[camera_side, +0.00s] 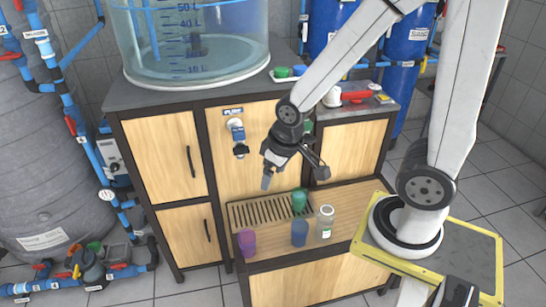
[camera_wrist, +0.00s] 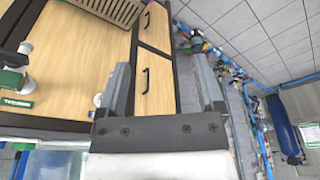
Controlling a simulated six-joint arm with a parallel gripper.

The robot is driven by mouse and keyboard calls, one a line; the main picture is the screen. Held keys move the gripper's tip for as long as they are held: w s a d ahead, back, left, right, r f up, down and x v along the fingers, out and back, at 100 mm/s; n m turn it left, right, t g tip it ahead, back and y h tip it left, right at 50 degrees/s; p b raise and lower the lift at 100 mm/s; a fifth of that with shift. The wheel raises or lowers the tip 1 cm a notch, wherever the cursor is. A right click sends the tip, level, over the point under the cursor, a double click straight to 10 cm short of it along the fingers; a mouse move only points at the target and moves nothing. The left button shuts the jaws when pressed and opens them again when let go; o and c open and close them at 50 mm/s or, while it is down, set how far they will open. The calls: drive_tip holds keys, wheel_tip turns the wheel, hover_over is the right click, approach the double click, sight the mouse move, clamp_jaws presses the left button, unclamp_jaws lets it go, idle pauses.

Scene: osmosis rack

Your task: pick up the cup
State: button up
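Three cups show in the side view on the low wooden shelf: a purple cup (camera_side: 247,243) at the left, a blue cup (camera_side: 299,233) in the middle, and a green cup (camera_side: 299,200) at the right end of the slatted grate (camera_side: 262,211). The task does not say which cup. My gripper (camera_side: 267,183) hangs above the grate, clear of all three cups. In the wrist view my gripper (camera_wrist: 162,80) has its two fingers wide apart with nothing held between them. I make out no cup in the wrist view.
The cabinet front with a blue-handled tap (camera_side: 237,130) rises behind the shelf. A large clear tank (camera_side: 190,35) stands on top. The wrist view shows the grate's edge (camera_wrist: 112,10).

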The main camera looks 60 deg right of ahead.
drive_tip(key=shift+o, duration=0.3)
drive_tip(key=shift+d, duration=0.1)
drive_tip(key=t, duration=0.6)
hover_over(299, 200)
drive_tip(key=s+d, duration=0.3)
drive_tip(key=s, duration=0.1)
wheel_tip(299, 200, down, 32)
drive_tip(key=shift+x, duration=1.15)
drive_tip(key=shift+w+a, duration=0.1)
drive_tip(key=shift+a, duration=0.05)
